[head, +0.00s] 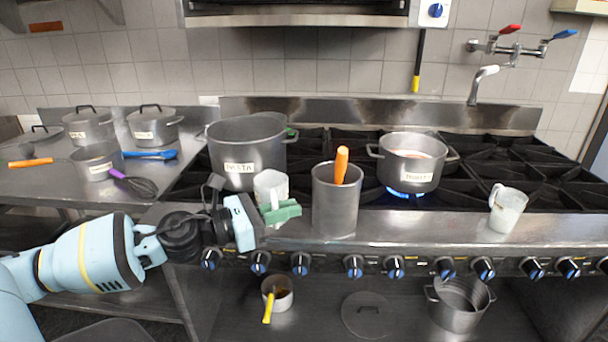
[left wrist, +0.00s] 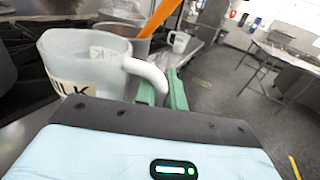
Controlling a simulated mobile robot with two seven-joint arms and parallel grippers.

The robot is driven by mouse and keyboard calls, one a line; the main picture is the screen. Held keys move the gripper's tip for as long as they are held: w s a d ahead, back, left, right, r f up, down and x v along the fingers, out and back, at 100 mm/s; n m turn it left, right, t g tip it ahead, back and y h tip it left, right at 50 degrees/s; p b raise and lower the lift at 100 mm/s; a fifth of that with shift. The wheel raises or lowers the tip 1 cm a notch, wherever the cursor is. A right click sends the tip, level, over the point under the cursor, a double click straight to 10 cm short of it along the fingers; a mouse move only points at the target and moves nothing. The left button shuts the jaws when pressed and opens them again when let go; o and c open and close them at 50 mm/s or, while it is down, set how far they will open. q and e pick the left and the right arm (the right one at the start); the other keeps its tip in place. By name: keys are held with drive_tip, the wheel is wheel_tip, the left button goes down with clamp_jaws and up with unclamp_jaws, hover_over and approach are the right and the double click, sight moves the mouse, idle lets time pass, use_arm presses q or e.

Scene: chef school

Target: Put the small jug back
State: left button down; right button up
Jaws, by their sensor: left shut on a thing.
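A small whitish jug (head: 270,187) is at the stove's front edge, in front of the large PASTA pot. In the left wrist view the jug (left wrist: 85,62) looks upright, with a label reading "MILK" partly cut off by my gripper body. My left gripper (head: 280,211) has green fingers, which also show in the left wrist view (left wrist: 162,95). They are shut on the jug's handle. Whether the jug's base touches the steel ledge is hidden. A second whitish jug (head: 507,209) stands on the front ledge at the right. My right gripper is not in view.
A steel container (head: 335,200) with an orange-handled tool stands just right of the held jug. The PASTA pot (head: 240,150) is close behind. A pot (head: 412,160) sits over a lit blue flame. The front ledge (head: 430,225) is clear between container and second jug.

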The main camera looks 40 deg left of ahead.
use_arm(q)
drive_tip(key=s+d+f+n+t+y, duration=0.2)
drive_tip(key=s+d+f+n+y, duration=0.4)
drive_tip(key=s+d+f, duration=0.5)
drive_tip(key=shift+s+d+f+y, duration=0.4)
drive_tip(key=shift+s+d+y, duration=0.55)
drive_tip(key=shift+d+y, duration=0.4)
drive_tip(key=shift+a, duration=0.15)
drive_tip(key=shift+s+a, duration=0.1)
drive_tip(key=shift+a, duration=0.2)
